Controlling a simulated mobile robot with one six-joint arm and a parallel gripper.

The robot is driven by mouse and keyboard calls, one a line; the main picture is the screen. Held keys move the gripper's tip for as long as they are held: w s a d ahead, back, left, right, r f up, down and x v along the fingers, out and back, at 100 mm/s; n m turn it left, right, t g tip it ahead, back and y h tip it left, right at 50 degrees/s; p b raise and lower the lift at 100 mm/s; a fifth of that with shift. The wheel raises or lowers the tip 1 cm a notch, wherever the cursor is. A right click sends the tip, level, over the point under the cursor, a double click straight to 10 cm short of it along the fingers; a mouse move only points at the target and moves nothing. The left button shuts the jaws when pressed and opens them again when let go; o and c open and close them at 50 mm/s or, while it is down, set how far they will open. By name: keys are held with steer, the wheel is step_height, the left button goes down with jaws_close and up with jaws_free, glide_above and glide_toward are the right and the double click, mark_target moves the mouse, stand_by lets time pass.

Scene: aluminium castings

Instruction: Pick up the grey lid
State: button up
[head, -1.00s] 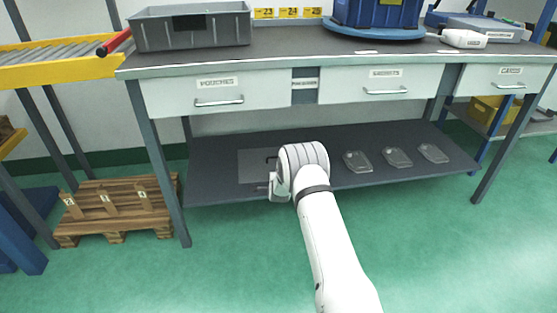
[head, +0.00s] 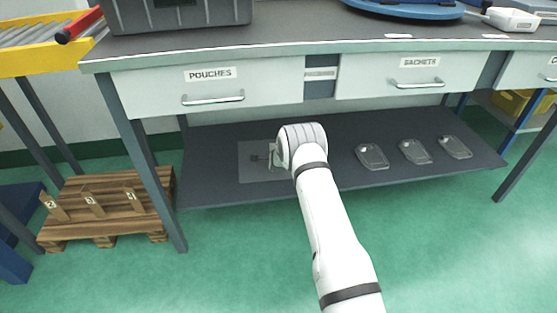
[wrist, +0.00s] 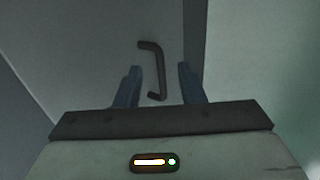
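The grey lid (head: 250,172) is a flat, squarish panel lying on the lower shelf, left of my arm in the head view. It carries a dark bar handle (head: 256,158). In the wrist view the grey lid (wrist: 95,55) fills much of the picture, with its bent dark handle (wrist: 158,68) standing out between the fingers. My gripper (wrist: 160,84) is open, with one blue-grey finger on each side of the handle; I cannot tell whether either touches it. In the head view my wrist partly hides the gripper and the lid's right side.
The lid's shelf (head: 225,195) sits beneath a workbench with drawers (head: 215,87) overhead. Several clear, flat pieces (head: 415,152) lie on the shelf to the right. A bench leg (head: 150,165) and a wooden pallet (head: 105,215) stand to the left. The green floor in front is open.

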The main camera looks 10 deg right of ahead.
steer(key=w+f+b, duration=0.1)
steer(key=w+d+f+b, duration=0.1)
steer(key=w, duration=0.1)
steer(key=shift+f, duration=0.2)
steer(key=shift+w, duration=0.3)
steer(key=shift+c, duration=0.3)
jaws_close()
